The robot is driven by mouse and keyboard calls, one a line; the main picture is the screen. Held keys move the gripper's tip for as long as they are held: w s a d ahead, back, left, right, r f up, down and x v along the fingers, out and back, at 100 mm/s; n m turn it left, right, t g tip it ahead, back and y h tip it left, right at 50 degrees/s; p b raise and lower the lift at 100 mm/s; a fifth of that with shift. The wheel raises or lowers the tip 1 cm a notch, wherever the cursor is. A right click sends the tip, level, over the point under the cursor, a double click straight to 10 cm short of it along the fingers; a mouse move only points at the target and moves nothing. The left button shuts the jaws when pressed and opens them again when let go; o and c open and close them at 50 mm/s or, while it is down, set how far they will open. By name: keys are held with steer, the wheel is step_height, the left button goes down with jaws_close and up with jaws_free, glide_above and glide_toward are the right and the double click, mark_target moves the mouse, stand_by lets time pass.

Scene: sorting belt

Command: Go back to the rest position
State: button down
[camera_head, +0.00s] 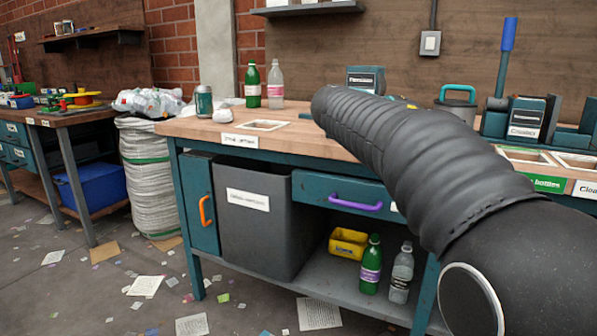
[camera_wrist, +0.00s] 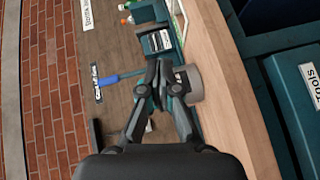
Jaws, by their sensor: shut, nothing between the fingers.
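My gripper (camera_wrist: 158,68) shows in the wrist view, with its two dark fingers together and nothing between them. It is in front of a grey container (camera_wrist: 190,84), which it partly covers; I cannot tell the gap. In the head view my black ribbed arm reaches from the lower right over the workbench (camera_head: 290,137), and the gripper itself is not visible there. The arm hides part of the bench top and its front.
A green bottle (camera_head: 253,86), a clear bottle (camera_head: 275,85) and a can (camera_head: 203,102) stand on the bench. A teal-handled container (camera_head: 457,101) and a labelled box (camera_head: 526,117) stand right of my arm. Paper litters the floor (camera_head: 95,285).

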steer(key=s+a+f+y+p, duration=0.2)
steer(key=s+a+f+y, duration=0.1)
steer(key=s+f+y, duration=0.2)
steer(key=s+a+f+t+y+p, duration=0.1)
steer(key=s+a+f+y+p, duration=0.2)
steer(key=s+f, duration=0.7)
steer(key=s+a+f+t+y+p, duration=0.1)
steer(key=s+a+f+y, duration=0.4)
steer(key=s, duration=0.8)
step_height(320, 180, down, 3)
steer(key=y+p, duration=0.1)
steer(key=y, duration=0.1)
steer(key=shift+a+f+y, duration=0.15)
steer(key=shift+a+y, duration=0.05)
steer(key=shift+y, duration=0.2)
